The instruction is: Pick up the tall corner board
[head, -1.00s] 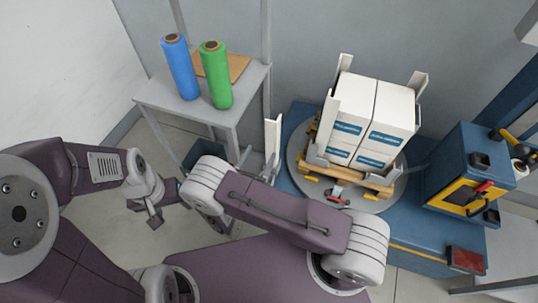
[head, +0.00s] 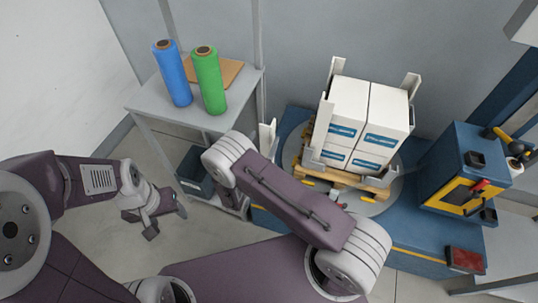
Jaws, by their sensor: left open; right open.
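A white corner board (head: 266,134) stands upright between the grey table and the turntable. My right arm hides its lower part. More white corner boards stand at the corners of the carton stack (head: 367,113), one at its left (head: 322,122) and one at its back right (head: 411,82). My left gripper (head: 166,218) is open and empty over the floor at the left, well apart from the boards. My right arm bends across the middle of the view; its gripper does not show.
A grey table (head: 150,97) holds a blue roll (head: 173,75), a green roll (head: 210,82) and a brown sheet (head: 227,71). A dark bin (head: 194,172) is below. The cartons rest on a wooden pallet (head: 372,187) on the blue wrapping machine (head: 405,230).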

